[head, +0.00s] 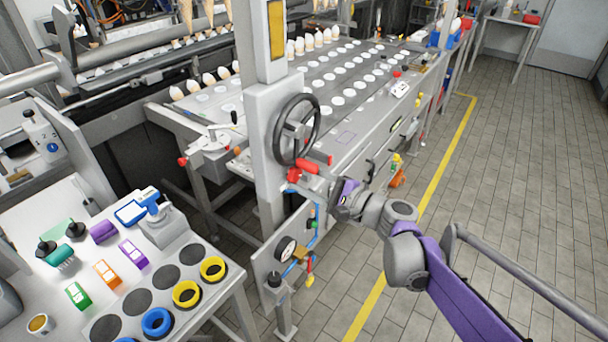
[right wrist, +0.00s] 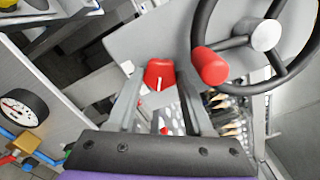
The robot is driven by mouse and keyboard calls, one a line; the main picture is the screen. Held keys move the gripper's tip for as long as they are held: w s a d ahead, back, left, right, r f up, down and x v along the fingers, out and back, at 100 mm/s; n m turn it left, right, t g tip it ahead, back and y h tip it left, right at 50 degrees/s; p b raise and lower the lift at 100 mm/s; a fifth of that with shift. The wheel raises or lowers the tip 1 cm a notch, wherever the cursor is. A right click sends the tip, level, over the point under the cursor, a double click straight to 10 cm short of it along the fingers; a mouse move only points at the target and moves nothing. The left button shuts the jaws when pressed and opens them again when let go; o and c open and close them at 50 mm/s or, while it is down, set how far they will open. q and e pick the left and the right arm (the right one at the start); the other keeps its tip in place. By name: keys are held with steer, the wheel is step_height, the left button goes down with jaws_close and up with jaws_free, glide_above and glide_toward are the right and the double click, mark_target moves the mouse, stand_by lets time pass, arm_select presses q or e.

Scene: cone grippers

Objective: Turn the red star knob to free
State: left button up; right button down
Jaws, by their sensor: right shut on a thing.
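The red star knob (head: 293,176) sits on the grey machine post, just below the handwheel, in the head view. In the right wrist view the red star knob (right wrist: 158,72) lies at the fingertips and shows a short white mark on its face. My right gripper (head: 313,188) reaches it from the right; its two grey fingers (right wrist: 160,88) stand on either side of the knob and are shut on it. The labels around the knob cannot be read. My left gripper is not in view.
The black handwheel (head: 297,130) with its red handle (head: 307,167) is close above the knob; the handle (right wrist: 210,65) is near my right fingers. A pressure gauge (head: 285,249) and blue hose are below. A side table (head: 215,251) stands left. The tiled floor is clear at right.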

steer(key=n+p, duration=0.1)
steer(key=n, duration=0.5)
steer(key=shift+p, duration=0.35)
stand_by(0.4)
steer(key=shift+c, duration=1.4)
jaws_free()
